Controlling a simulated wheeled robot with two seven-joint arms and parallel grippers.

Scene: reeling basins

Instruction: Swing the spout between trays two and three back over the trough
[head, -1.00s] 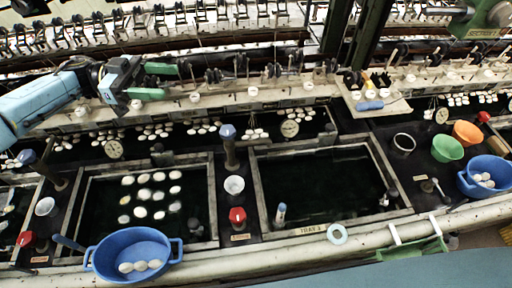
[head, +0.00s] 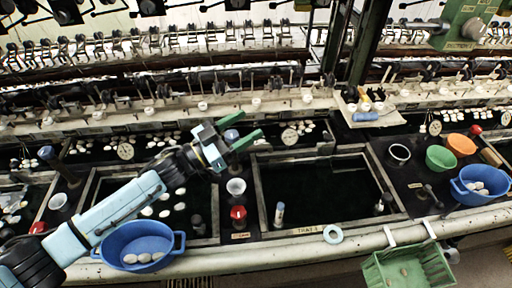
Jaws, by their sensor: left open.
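The post with a blue cap (head: 231,134) stands on the dark strip between the cocoon tray (head: 93,190) and the empty-looking dark tray (head: 259,204), whose front label is hard to read. My left gripper (head: 252,124) is open, its two green fingers pointing up and right. The blue cap shows between the fingers; I cannot tell whether they touch it. The gripper and wrist hide most of the post and its spout, so the spout's direction cannot be made out. A dark trough (head: 95,152) with floating cocoons runs behind the trays. My right gripper is not in view.
A white cup (head: 236,187) and a red knob (head: 238,213) stand in front of the post. A blue basin (head: 115,238) lies beside my left forearm. Dials (head: 290,136) and a ledge with spindles stand behind. Green, orange and blue bowls are at right.

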